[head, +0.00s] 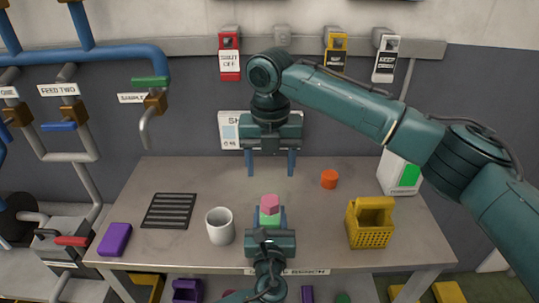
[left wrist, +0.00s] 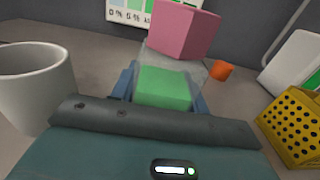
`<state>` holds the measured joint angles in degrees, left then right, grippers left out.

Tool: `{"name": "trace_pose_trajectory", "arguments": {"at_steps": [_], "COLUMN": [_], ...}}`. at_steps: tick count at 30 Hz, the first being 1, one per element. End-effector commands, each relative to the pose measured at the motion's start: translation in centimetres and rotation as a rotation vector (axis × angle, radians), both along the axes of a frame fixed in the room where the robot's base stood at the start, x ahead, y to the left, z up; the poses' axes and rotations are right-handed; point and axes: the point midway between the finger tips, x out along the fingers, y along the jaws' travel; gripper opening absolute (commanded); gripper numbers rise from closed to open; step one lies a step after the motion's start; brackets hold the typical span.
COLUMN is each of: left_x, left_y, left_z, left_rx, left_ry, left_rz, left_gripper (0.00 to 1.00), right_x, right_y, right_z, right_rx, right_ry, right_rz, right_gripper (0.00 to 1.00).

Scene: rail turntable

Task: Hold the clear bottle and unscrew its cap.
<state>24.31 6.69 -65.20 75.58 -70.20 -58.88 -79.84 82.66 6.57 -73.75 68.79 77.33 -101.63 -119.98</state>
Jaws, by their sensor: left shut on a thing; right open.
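The clear bottle (left wrist: 188,68) stands on the bench with green contents (left wrist: 163,87) showing through its wall. A pink angular cap (head: 269,201) sits on its top, and it also shows large in the left wrist view (left wrist: 183,27). My left gripper (head: 269,217) comes from the front edge and is shut on the bottle, with one blue finger on each side. My right gripper (head: 270,165) is open and empty, fingers pointing down. In the head view it appears above and behind the cap, apart from it. My left gripper hides the bottle's lower part in the head view.
A white mug (head: 220,226) stands close left of the bottle, and a yellow basket (head: 370,226) stands to the right. An orange cylinder (head: 329,179) lies farther back. A black grille (head: 168,210) and purple block (head: 115,239) are at left, a white box (head: 397,172) back right.

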Motion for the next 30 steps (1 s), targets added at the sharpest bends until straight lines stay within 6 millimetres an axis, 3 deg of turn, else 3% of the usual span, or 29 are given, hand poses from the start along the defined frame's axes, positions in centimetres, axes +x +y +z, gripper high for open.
{"name": "trace_pose_trajectory", "arguments": {"at_steps": [9,15,28,30], "left_x": [0.0,0.0,0.0,0.0], "left_y": [0.0,0.0,0.0,0.0], "left_z": [-0.1,-0.1,-0.1,-0.1], "left_rx": [0.000,0.000,0.000,0.000], "left_ry": [0.002,0.002,0.001,0.001], "left_rz": [0.000,0.000,0.000,0.000], "left_gripper": [0.04,0.04,0.04,0.04], "right_x": [0.0,0.0,0.0,0.0], "right_y": [0.0,0.0,0.0,0.0], "right_z": [-6.2,-8.7,-9.6,-9.6], "right_rx": [0.000,0.001,0.002,0.002], "right_ry": [0.003,0.001,0.000,0.000], "right_rz": [-0.002,-0.001,0.000,-0.001], "right_gripper": [0.62,0.62,0.62,0.56]}}
